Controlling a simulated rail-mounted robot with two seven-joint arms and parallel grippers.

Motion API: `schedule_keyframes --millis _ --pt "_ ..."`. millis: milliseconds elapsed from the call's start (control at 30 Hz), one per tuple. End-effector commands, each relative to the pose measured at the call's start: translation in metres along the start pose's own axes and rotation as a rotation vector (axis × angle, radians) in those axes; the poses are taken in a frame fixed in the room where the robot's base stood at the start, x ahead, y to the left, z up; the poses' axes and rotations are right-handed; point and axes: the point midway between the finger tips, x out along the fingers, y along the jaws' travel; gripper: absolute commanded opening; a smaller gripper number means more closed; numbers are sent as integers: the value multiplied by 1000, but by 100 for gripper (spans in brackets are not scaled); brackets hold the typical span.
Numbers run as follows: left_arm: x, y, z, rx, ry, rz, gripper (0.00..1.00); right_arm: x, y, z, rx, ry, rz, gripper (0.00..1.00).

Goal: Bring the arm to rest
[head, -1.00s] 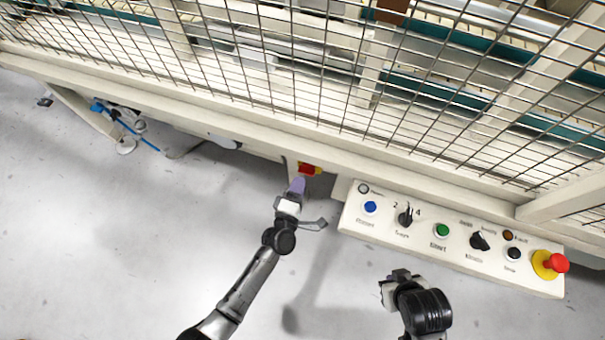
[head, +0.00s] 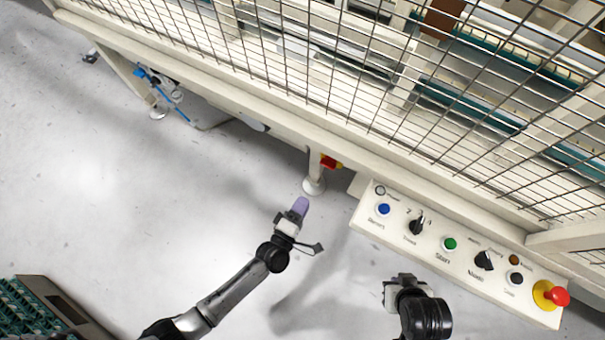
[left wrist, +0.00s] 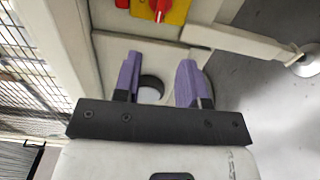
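My left gripper (head: 300,207) is in the middle of the head view, over bare floor, a little short of the machine frame. In the left wrist view its two purple fingers (left wrist: 160,80) stand apart with nothing held between them. A red switch on a yellow plate (head: 330,162) is on the frame ahead of the left gripper; it also shows at the top of the left wrist view (left wrist: 160,8). My right gripper (head: 392,292) is near the bottom of the head view, in front of the control panel; its fingers cannot be made out.
The control panel (head: 368,222) with buttons, knobs and a red emergency stop (head: 558,296) is at the right. A wire mesh fence (head: 330,60) runs across the top. A crate with green contents (head: 62,310) is at the lower left. The floor (head: 150,220) at left is clear.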

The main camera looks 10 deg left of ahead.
Motion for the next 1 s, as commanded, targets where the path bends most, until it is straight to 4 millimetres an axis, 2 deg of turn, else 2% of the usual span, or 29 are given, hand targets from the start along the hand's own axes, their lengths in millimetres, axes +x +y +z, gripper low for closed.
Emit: schedule_keyframes --millis 367,500,567,733,867,1000 --pt "0 0 0 4 0 0 38 0 0 0 0 0 0 0" --pt "0 -6 5 90 -32 -32 38 0 -1 0 2 0 -2 0" --pt "-1 -15 14 147 -94 -85 38 0 -1 0 4 1 -3 0" --pt "-14 -45 51 398 -380 -254 38 0 -2 -1 7 1 -6 0" --pt "-26 -47 72 620 -616 -332 38 0 -3 -1 9 1 -7 0" --pt "-36 -35 68 866 -815 -402 38 0 -3 -1 9 1 -7 0"
